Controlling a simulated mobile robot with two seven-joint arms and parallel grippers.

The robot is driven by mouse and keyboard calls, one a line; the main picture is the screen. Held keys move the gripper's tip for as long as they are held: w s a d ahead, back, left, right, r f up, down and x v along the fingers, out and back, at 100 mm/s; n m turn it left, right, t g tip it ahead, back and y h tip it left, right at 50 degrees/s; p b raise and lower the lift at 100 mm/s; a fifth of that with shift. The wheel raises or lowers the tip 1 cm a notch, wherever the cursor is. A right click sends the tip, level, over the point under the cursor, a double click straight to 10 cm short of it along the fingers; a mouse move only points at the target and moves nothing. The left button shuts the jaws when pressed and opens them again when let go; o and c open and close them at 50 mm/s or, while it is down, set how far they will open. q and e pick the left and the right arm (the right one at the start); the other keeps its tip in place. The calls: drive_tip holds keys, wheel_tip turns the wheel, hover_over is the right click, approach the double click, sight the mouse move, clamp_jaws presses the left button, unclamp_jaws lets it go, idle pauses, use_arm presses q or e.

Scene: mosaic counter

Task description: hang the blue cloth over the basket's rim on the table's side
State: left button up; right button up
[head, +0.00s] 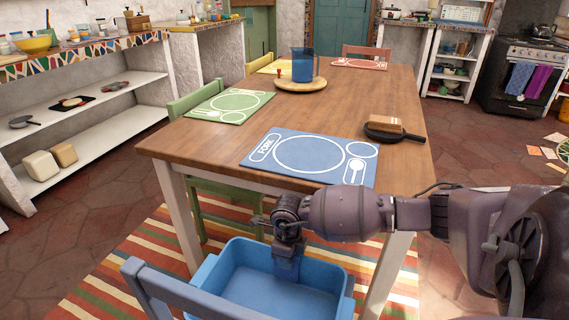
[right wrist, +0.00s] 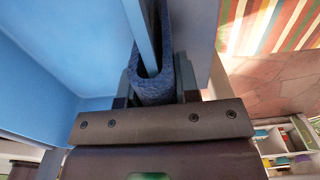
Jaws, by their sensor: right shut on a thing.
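The blue basket (head: 225,290) stands below the near edge of the wooden table, and its inside looks empty. Its light blue wall also fills the left of the right wrist view (right wrist: 45,85). My right gripper (head: 288,246) points down at the basket's table-side rim and is shut on the dark blue cloth (head: 286,269). In the right wrist view the cloth (right wrist: 153,90) is folded in a U around the rim's edge, between the two fingers. Its lower ends are hidden. My left gripper is not in view.
The wooden table (head: 370,90) carries a blue place mat (head: 262,174), a pan (head: 383,134) and a blue jug (head: 303,65). A blue chair back (head: 175,278) stands in front of the basket. A striped rug (head: 130,260) covers the floor.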

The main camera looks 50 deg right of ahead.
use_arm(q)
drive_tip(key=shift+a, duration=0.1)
use_arm(e)
drive_tip(key=shift+f, duration=0.1)
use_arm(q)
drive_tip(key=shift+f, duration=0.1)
use_arm(e)
drive_tip(key=o, duration=1)
wheel_tip(320, 180, up, 9)
drive_tip(key=p, duration=0.3)
drive_tip(key=shift+r, duration=0.9)
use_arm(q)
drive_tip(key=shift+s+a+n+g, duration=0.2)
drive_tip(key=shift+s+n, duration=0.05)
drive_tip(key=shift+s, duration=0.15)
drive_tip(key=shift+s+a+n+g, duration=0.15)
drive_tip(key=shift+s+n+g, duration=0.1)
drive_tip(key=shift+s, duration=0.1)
